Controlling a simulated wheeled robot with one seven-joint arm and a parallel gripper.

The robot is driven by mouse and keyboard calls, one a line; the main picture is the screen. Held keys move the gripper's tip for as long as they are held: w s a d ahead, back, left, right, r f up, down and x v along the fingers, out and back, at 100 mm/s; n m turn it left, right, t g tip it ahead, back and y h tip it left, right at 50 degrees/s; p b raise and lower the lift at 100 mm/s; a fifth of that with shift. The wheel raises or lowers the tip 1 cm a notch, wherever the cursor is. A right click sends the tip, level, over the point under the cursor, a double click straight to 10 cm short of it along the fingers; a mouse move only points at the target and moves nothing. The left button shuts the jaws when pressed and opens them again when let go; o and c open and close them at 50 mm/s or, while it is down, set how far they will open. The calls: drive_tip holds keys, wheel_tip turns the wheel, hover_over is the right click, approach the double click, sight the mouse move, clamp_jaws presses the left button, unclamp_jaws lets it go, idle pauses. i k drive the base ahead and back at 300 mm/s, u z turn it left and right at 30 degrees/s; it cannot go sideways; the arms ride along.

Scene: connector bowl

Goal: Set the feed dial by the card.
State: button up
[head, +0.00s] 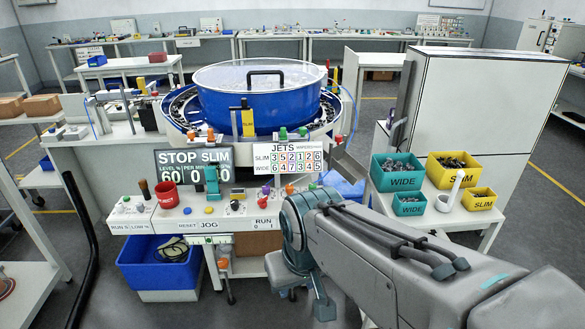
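The card (289,159) is headed JETS and stands at the front of the blue bowl machine, with a row of digits for SLIM and one for WIDE. A dark display (180,157) left of it reads STOP SLIM, with level and per-minute figures below. A small black knob (237,205) sits on the white control panel (150,222); I cannot tell whether it is the feed dial, and no pointer or scale is legible. My grey arm reaches in from the lower right and its near links cover the panel's right end. I cannot make out my gripper's fingers.
A red mug (167,195) stands on the panel among coloured buttons. A teal upright part (212,180) stands before the display. A blue bin (160,268) is below. Teal and yellow bins of connectors, including a teal WIDE bin (397,170), sit on the right table.

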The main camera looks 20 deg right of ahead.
sight(235, 204)
drive_tip(key=z, duration=0.1)
drive_tip(key=i, duration=0.65)
drive_tip(key=z, duration=0.4)
drive_tip(key=k, duration=0.5)
drive_tip(key=z, duration=0.35)
drive_tip(key=i, duration=1)
drive_tip(key=u, duration=0.45)
